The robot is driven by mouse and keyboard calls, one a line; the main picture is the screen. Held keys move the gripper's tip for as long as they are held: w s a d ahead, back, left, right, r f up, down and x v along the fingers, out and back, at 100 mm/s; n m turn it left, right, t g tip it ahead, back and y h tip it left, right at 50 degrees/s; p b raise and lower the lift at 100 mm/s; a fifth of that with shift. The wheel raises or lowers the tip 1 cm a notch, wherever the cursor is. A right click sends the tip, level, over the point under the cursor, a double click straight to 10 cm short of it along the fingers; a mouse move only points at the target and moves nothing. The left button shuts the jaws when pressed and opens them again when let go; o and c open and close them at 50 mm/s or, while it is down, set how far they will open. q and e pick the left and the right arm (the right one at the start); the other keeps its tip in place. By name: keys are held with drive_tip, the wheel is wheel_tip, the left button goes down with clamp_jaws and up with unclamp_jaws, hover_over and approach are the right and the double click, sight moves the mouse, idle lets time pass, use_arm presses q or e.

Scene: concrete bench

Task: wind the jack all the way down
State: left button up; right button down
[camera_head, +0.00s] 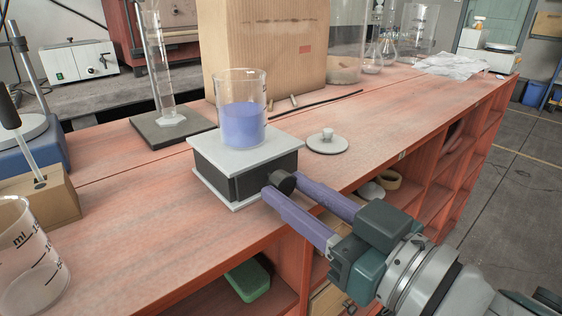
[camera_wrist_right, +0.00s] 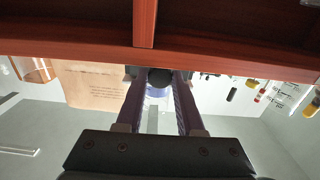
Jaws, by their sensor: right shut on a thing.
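The lab jack (camera_head: 235,183) stands on the bench, with a light grey top plate, a black body and a grey base plate. A glass beaker (camera_head: 242,126) with blue-violet liquid stands upright on its top plate. The jack's black knob (camera_head: 283,180) sticks out at its front right side. My right gripper (camera_head: 281,188) is shut on the knob, with a purple finger on each side of it. In the right wrist view the dark knob (camera_wrist_right: 160,77) sits between the two fingertips. My left gripper is not in view.
A measuring cylinder (camera_head: 160,75) on a dark base stands behind the jack. A grey disc with a small knob (camera_head: 327,143) lies to the right. A large beaker (camera_head: 28,262) stands at the front left. A cardboard box (camera_head: 272,45) stands behind. The red bench's front edge is close below the gripper.

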drive_tip(key=n, duration=0.3)
drive_tip(key=c, duration=0.5)
unclamp_jaws()
drive_tip(key=shift+s+d, duration=0.1)
drive_tip(key=p+v, duration=0.1)
drive_tip(key=v, duration=0.8)
drive_tip(key=shift+s+d, duration=0.2)
drive_tip(key=shift+s, duration=0.1)
